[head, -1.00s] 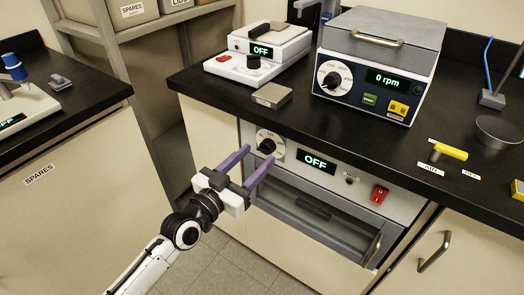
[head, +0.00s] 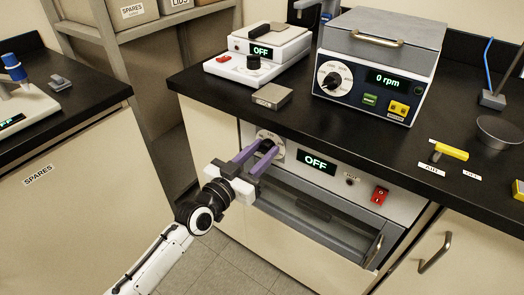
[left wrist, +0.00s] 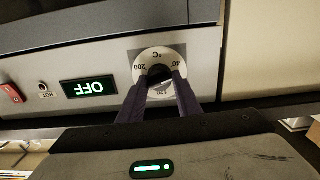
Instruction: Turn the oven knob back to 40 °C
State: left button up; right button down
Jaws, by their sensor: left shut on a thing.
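The oven knob (head: 267,146) is a black knob on a pale round dial at the left of the oven panel (head: 225,118), under the black worktop. My left gripper (head: 258,154) has its purple fingers shut on the knob. In the left wrist view the knob (left wrist: 160,73) sits between the two fingertips, mostly hidden by them. The dial (left wrist: 139,66) appears upside down there, with 40, 120, 200 and °C readable. The knob's pointer is hidden. The oven display (head: 316,162) reads OFF. My right gripper is not in view.
A red switch (head: 379,195) and a small HOT lamp (head: 350,181) are on the panel's right. The oven door with its handle (head: 374,251) is below. On the worktop stand a centrifuge (head: 380,65) reading 0 rpm, a hotplate (head: 258,60) and a grey block (head: 272,96).

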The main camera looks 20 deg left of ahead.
pick_arm(q)
jog(key=shift+n, duration=1.4)
jog(key=o, duration=1)
jog(key=shift+s+a, duration=0.1)
jog(key=p+v, duration=0.1)
jog(key=v, duration=0.9)
